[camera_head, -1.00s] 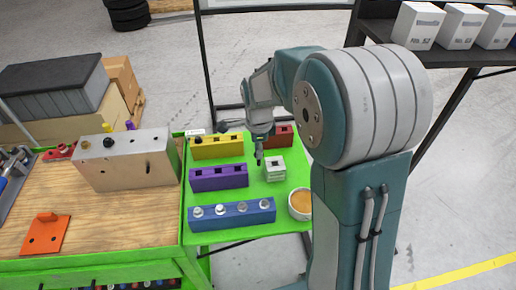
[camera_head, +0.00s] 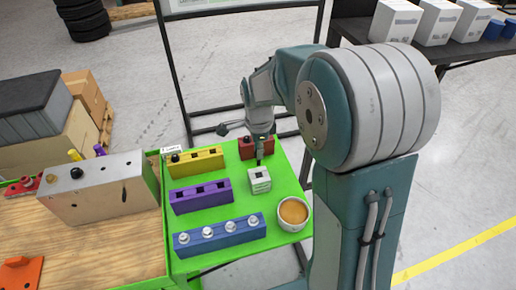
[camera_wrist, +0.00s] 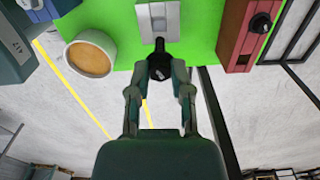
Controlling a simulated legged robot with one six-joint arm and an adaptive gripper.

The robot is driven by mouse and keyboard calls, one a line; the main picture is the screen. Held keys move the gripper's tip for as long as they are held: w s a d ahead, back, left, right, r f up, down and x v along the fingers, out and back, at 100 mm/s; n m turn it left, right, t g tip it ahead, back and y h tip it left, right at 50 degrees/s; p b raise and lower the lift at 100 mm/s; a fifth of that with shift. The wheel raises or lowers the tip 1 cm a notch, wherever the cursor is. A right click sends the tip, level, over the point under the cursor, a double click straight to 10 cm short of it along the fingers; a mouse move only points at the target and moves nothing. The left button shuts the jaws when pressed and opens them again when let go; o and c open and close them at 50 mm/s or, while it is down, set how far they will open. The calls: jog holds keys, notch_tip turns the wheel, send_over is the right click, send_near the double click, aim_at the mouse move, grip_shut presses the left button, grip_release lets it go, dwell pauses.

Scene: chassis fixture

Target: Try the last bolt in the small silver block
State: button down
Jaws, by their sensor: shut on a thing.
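My gripper (camera_wrist: 160,68) is shut on a black bolt (camera_wrist: 161,60), whose dark shank points toward the small silver block (camera_wrist: 146,24). In the head view my gripper (camera_head: 258,154) is above the far edge of the silver block (camera_head: 260,186), with the bolt's tip close to the block's top. I cannot tell whether the bolt touches the block or has entered a hole. The wrist view shows the bolt's shank overlapping the block's near end.
A red block (camera_head: 244,154) with a black bolt stands behind the silver block. Yellow (camera_head: 210,166), purple (camera_head: 184,204) and blue (camera_head: 216,240) blocks stand left on the green table (camera_head: 240,205). A bowl (camera_head: 294,222) of orange-brown content is at the near right.

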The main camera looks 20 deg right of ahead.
aim_at(259, 165)
jog(key=shift+f, duration=2)
jog(key=shift+s+f, duration=0.1)
jog(key=shift+f, duration=2.45)
jog(key=shift+c, duration=2.3)
grip_release()
jog(key=shift+r, duration=3)
